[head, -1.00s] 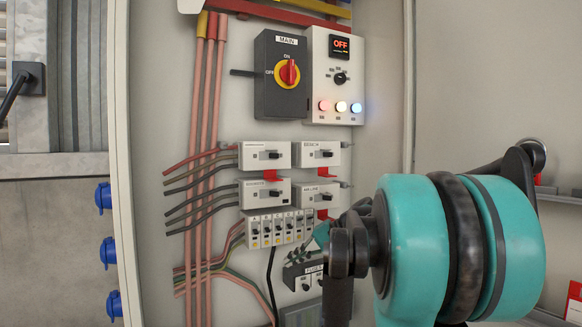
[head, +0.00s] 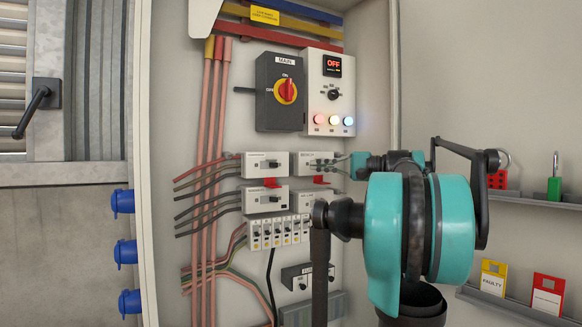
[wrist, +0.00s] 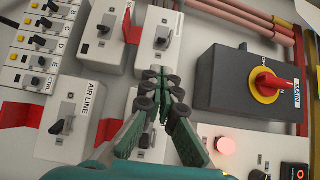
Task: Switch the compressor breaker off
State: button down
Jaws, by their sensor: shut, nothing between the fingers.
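The compressor breaker (head: 264,165) appears to be the white box at the upper left of the block of breakers in the head view; its label is too small to read surely. Its dark toggle sits right of centre. In the wrist view the breaker (wrist: 158,36) lies just beyond my fingertips, toggle uncovered. My gripper (head: 340,163) is shut and empty, in front of the bench breaker (head: 314,163) on the right. The shut fingers (wrist: 163,80) also show in the wrist view, pointing toward the compressor breaker. Contact cannot be told.
The main switch (head: 281,92) and a control box (head: 331,90) reading OFF sit above. Another breaker (head: 264,198) is below, and the air line breaker (wrist: 68,120) shows in the wrist view. Red brackets, cables (head: 207,172) and the cabinet's side wall bound the space.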

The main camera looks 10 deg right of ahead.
aim_at(288, 165)
jog(key=x, duration=1)
